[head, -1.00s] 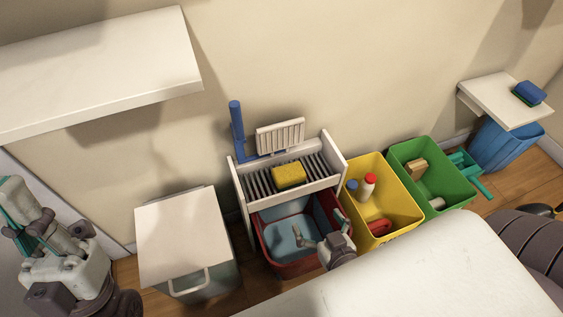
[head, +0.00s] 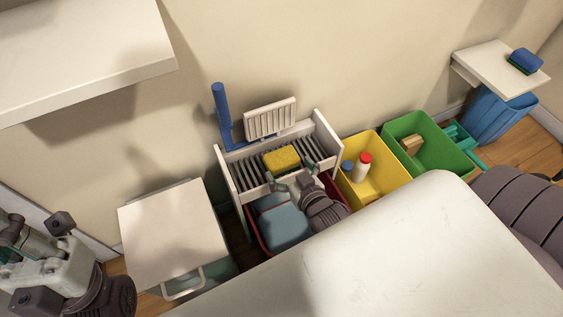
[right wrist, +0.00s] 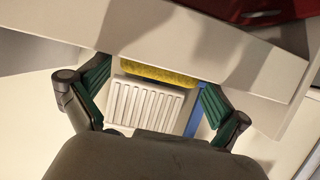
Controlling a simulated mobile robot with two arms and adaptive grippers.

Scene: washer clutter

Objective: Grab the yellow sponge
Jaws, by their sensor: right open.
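The yellow sponge (head: 282,158) lies on the slatted grey rack (head: 255,172) of a white wall unit. My right gripper (head: 289,177) is open and empty, just in front of the sponge on the near side of the rack. In the right wrist view the sponge (right wrist: 158,73) shows between the two spread green-padded fingers (right wrist: 153,82), beyond their tips; part of it is hidden by a white panel edge. I see no contact.
A white slotted panel (head: 270,118) and blue upright piece (head: 221,112) stand behind the rack. Below is a red bin (head: 262,238) with a blue-grey item. Yellow (head: 394,179) and green (head: 440,160) bins stand right. A blue sponge (head: 525,59) lies on a far shelf.

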